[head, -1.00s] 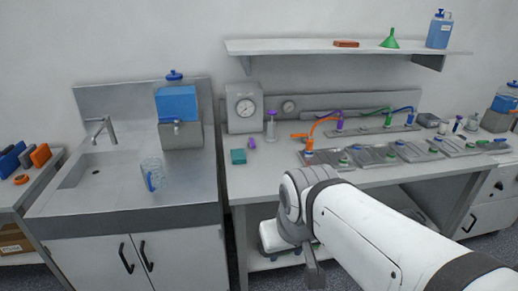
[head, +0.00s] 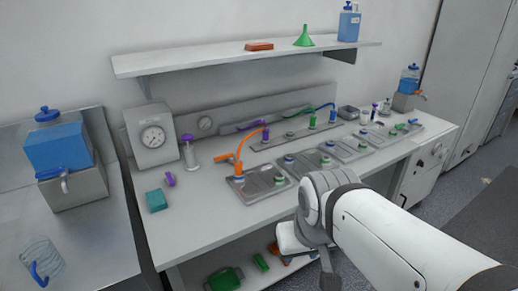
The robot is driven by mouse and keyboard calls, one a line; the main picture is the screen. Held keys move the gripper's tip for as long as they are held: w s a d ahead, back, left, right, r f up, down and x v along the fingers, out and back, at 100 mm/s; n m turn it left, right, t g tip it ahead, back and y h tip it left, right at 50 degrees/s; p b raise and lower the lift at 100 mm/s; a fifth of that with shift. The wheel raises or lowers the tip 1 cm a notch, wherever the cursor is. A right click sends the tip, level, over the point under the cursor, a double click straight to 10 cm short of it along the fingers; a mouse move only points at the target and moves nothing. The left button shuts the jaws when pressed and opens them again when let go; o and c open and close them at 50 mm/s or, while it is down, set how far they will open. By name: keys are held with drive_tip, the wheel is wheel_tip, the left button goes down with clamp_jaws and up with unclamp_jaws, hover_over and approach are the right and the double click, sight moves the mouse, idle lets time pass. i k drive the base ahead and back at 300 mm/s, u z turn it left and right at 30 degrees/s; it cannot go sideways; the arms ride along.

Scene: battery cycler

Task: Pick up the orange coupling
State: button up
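An orange coupling (head: 239,168) stands upright at the left end of the nearest grey tray, with an orange hose (head: 241,148) arching up from it toward the back strip. An orange piece (head: 223,158) lies sideways just left of it; I cannot tell if it is a separate part. My gripper (head: 328,272) hangs at the end of my white arm, low in front of the bench edge, right of and well apart from the coupling. Its fingers are too small and partly hidden to tell whether they are open, and nothing shows held.
Grey trays (head: 262,187) run along the bench (head: 205,232). A gauge box (head: 150,140), a purple-topped cylinder (head: 190,152) and a teal block (head: 157,200) stand at left. A wall shelf (head: 220,61) overhangs the back.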

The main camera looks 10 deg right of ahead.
sight(238, 164)
drive_tip(key=z, duration=0.1)
drive_tip(key=i, duration=1.35)
drive_tip(key=u, duration=0.75)
